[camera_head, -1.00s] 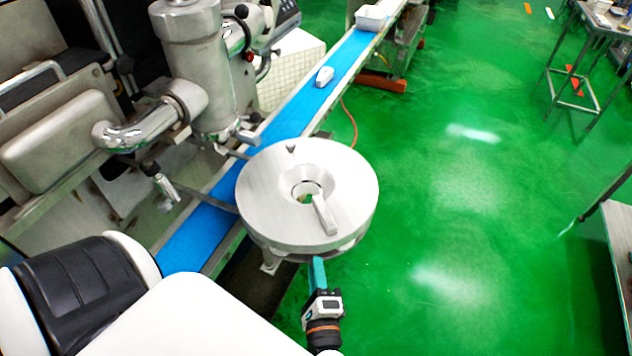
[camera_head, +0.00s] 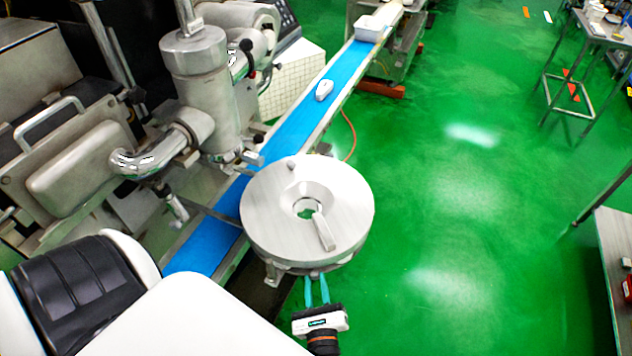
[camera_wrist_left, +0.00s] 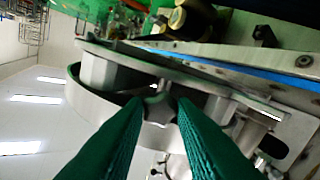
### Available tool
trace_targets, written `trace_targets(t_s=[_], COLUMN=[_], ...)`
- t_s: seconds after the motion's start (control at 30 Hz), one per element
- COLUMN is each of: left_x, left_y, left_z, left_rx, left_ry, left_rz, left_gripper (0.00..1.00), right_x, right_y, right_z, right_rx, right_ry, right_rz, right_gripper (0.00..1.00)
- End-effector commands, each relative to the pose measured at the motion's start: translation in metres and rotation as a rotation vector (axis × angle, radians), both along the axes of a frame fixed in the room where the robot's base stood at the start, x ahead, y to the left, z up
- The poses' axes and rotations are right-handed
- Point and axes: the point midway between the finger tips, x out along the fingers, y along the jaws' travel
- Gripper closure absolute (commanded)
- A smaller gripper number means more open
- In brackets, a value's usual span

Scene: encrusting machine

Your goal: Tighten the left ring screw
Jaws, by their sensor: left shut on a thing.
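In the left wrist view, the fingertips (camera_wrist_left: 160,110) are closed around a small metal knob, the ring screw (camera_wrist_left: 158,97), under the ring's rim (camera_wrist_left: 120,52). The fingers hide part of the knob. My right gripper is in neither view.
A steel machine (camera_head: 205,85) stands at left. Green floor (camera_head: 460,220) is open on the right.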

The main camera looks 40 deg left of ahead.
Motion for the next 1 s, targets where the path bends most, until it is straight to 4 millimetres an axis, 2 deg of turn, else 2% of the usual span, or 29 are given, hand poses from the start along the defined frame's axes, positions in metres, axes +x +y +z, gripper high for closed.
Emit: trace_targets(t_s=[0.1, 0.5, 1.0], left_x=[-0.001, -0.002, -0.002], left_y=[0.000, 0.000, 0.000], left_z=[0.002, 0.000, -0.002], left_rx=[0.081, 0.325, 0.459], left_ry=[0.082, 0.314, 0.443], left_rz=[-0.001, 0.000, -0.001], left_gripper=[0.99, 0.99, 0.99], right_x=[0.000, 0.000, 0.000], right_y=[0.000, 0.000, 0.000], right_z=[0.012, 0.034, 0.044], right_rx=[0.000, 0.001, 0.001], right_ry=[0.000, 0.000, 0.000], right_rz=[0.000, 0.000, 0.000], right_gripper=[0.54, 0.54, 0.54])
